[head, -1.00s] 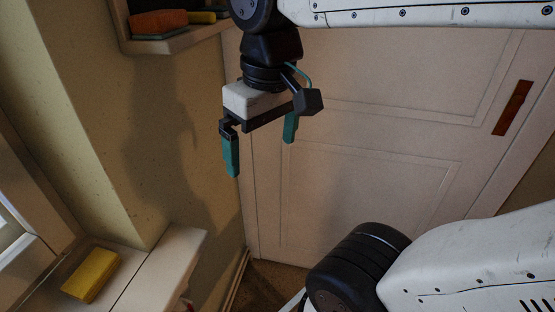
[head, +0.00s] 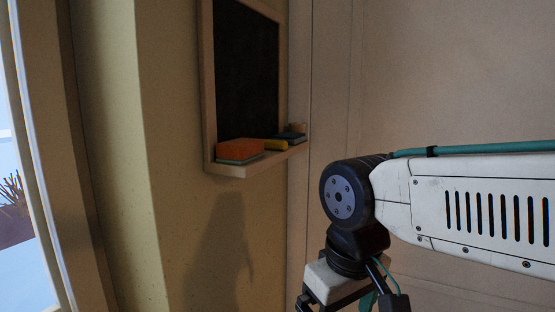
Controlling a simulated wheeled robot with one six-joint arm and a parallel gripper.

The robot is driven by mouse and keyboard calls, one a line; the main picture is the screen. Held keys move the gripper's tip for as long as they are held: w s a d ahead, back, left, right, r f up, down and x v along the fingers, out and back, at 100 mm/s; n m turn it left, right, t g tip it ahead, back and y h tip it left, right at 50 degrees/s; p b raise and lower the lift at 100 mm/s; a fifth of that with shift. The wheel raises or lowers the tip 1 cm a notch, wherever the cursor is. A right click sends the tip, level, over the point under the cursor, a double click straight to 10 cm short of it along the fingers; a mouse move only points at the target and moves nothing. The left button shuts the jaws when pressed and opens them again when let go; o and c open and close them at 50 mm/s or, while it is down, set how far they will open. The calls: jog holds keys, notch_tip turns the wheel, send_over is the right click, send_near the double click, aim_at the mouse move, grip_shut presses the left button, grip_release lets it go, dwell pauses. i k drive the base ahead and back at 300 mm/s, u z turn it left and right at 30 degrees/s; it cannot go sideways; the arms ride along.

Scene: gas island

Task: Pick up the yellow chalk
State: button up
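The yellow chalk (head: 275,144) lies on the narrow wooden ledge (head: 238,170) below a small blackboard (head: 247,75) on the wall. It sits between an orange block with a grey-green underside (head: 240,149) and a dark item (head: 291,136). My gripper (head: 340,299) hangs at the bottom of the head view, lower than the ledge and to its right. Its finger mounts are spread apart, and part of one teal finger shows. The fingertips are cut off by the frame's lower edge. The gripper is well apart from the chalk.
A small tan object (head: 297,128) stands at the ledge's right end. A pale panelled door (head: 450,70) is behind my arm. A window (head: 22,180) is at the far left. The wall below the ledge is bare.

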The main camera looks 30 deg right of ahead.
aim_at(282, 146)
jog(key=k, duration=1)
jog(key=z, duration=0.6)
jog(key=i, duration=0.8)
jog(key=u, duration=0.55)
